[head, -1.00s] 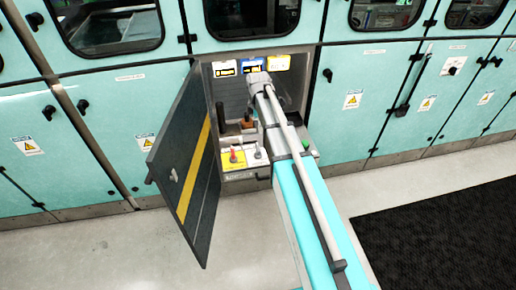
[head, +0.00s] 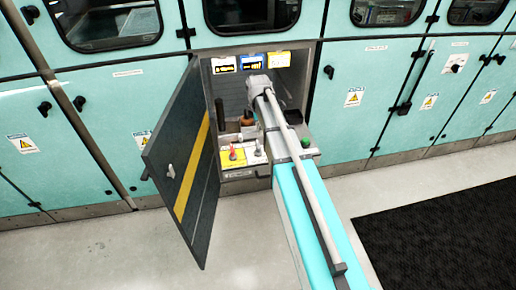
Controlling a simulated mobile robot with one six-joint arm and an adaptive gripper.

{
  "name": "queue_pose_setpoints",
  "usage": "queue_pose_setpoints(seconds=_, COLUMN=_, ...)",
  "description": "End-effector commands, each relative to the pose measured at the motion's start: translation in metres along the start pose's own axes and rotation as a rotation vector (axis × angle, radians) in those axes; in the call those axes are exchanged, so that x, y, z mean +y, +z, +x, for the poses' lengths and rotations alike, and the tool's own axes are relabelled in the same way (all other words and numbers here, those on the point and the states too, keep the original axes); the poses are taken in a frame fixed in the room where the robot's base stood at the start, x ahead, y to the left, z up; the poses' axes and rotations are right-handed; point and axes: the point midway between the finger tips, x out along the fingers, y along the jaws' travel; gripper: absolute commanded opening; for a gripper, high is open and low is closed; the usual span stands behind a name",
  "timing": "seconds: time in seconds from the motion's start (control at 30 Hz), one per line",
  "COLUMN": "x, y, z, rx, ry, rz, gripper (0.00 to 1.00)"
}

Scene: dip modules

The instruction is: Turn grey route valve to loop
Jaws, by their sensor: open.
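Inside the open bay, a small grey-white lever (head: 258,150) stands on a pale plate beside a yellow plate with a red lever (head: 233,153). It may be the grey route valve, but its markings are too small to read. My gripper (head: 257,87) is at the end of my arm inside the bay, above and behind the levers in the picture. It is open, but its fingers are mostly hidden. It looks apart from the grey-white lever. My arm covers the right part of the panel.
White, blue (head: 251,62) and yellow signs line the bay's top. A brown-black object (head: 247,119) stands behind the levers. A green knob (head: 306,142) is right of my arm.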

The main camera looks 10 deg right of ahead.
Motion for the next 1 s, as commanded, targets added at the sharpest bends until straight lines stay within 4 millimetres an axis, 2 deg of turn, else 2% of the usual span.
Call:
queue_pose_setpoints(seconds=0.03, x=0.0, y=0.0, z=0.008, rx=0.0, ry=0.0, rz=0.0, gripper=1.0)
queue_pose_setpoints(seconds=1.0, x=0.0, y=0.0, z=0.08, rx=0.0, ry=0.0, rz=0.0, gripper=1.0)
